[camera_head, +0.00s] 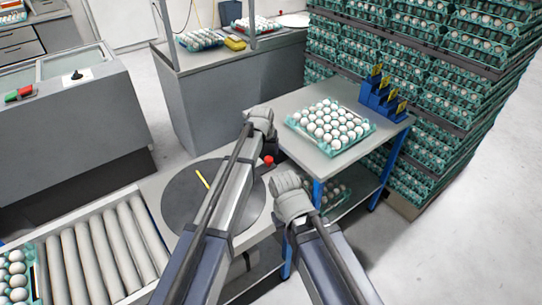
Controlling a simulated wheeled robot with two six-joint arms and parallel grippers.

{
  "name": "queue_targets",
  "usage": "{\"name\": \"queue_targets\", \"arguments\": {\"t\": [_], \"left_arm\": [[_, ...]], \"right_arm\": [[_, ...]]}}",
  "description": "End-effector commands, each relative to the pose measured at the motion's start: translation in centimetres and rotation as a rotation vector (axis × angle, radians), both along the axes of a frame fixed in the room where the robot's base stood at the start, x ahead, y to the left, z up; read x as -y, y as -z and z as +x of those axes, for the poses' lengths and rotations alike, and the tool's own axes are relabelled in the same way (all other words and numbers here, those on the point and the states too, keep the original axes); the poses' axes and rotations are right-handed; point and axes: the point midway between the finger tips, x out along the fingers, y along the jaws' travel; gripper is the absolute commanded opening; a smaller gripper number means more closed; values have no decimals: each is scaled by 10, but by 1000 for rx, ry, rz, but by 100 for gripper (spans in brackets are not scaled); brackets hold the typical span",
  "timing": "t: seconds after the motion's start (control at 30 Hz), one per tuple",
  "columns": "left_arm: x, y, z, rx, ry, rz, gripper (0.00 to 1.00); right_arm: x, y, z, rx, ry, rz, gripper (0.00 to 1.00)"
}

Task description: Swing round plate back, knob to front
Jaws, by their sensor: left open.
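The round plate (180,205) is a dark grey disc set in a light tabletop, left of the middle, with a short yellow mark (202,178) near its far part. My left arm crosses over its right side and hides part of it. A small red knob-like part (268,160) shows just beyond the plate's right edge; I cannot tell whether it belongs to the plate. My left gripper (269,146) is open, small and dark below its wrist, close to the red part. I cannot tell whether they touch. My right arm reaches up beside it; its fingers do not show.
A roller conveyor (100,245) adjoins the plate at lower left, with an egg tray (36,272) at its end. A side table (350,157) at right holds a full egg tray (298,122) and blue holders (377,101). Stacked egg trays (440,120) stand behind.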

Motion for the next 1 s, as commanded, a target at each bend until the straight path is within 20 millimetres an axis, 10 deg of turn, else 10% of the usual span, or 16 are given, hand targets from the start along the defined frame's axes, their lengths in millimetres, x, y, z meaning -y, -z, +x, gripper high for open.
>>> {"name": "queue_targets", "arguments": {"t": [1.0], "left_arm": [[5, 72, 29, -1, 1, 1, 76]], "right_arm": [[0, 72, 0, 0, 0, 0, 0]]}}
